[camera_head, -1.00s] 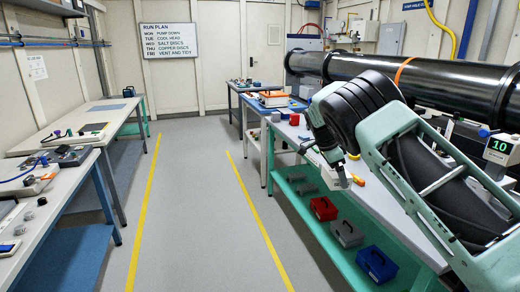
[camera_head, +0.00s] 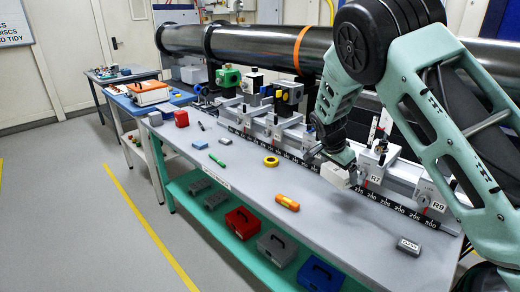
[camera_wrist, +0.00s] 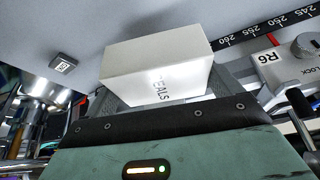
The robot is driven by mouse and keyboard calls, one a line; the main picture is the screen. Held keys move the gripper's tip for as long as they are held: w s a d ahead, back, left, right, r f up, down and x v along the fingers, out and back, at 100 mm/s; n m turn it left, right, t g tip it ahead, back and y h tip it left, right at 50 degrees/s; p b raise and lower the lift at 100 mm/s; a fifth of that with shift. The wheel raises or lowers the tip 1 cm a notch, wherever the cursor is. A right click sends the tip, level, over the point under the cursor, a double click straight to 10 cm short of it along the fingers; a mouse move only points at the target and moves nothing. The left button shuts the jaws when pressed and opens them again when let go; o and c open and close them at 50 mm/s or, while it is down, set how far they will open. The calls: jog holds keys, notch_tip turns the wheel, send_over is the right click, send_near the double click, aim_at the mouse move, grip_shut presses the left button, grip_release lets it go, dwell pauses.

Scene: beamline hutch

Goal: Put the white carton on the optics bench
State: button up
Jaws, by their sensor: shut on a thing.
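The white carton (camera_head: 336,176) is held in my gripper (camera_head: 338,164) over the grey-topped optics bench (camera_head: 335,232), in front of the rail. In the wrist view the carton (camera_wrist: 150,62) fills the space between the fingers (camera_wrist: 165,92), and its side reads "SEALS" in part. My gripper is shut on it. I cannot tell whether the carton's underside touches the bench top.
An optical rail (camera_head: 390,203) with a scale and several mounts runs along the bench. An orange-yellow item (camera_head: 287,202), a yellow ring (camera_head: 271,161), a green marker (camera_head: 217,160) and a grey block (camera_head: 409,246) lie on the top. Bare surface lies between them.

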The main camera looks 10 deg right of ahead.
aim_at(338, 188)
jog(key=s+a+n, duration=0.2)
jog(key=s, duration=0.1)
jog(key=s+a+f+n+t+y, duration=0.1)
jog(key=s, duration=0.1)
jog(key=shift+p, duration=0.3)
notch_tip(338, 188, down, 10)
jog(key=shift+w+p, duration=0.1)
jog(key=shift+p, duration=0.9)
jog(key=shift+f, duration=0.1)
jog(key=shift+f, duration=0.15)
jog(key=o, duration=0.7)
jog(key=shift+r, duration=0.2)
